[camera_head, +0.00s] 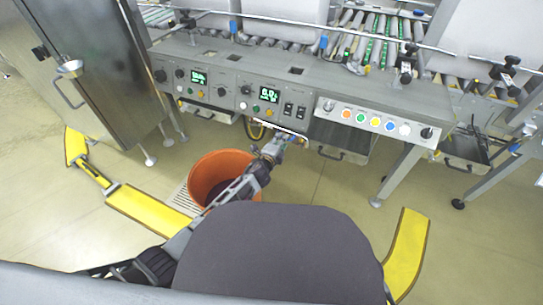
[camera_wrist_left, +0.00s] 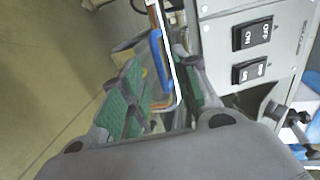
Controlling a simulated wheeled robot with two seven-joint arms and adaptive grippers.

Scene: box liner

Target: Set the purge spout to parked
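In the left wrist view, a thin bent bar or tube with a blue sleeve (camera_wrist_left: 160,58) runs down between my left gripper's fingers; I take it to be the purge spout, but cannot be sure. My left gripper (camera_wrist_left: 163,88) has its green-padded fingers apart, on either side of the bar. Whether a pad touches it is unclear. In the head view, my left gripper (camera_head: 277,146) is just below the control panel's front edge, beyond the orange bucket (camera_head: 222,160). The spout is not clear there. My right gripper is out of view.
The grey control panel (camera_head: 322,85) has displays, knobs and coloured buttons. Black rocker switches (camera_wrist_left: 252,34) are close right of my left gripper. A steel cabinet (camera_head: 88,70) stands at left. Yellow floor strips (camera_head: 150,212) lie around the bucket. Open floor shows at right.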

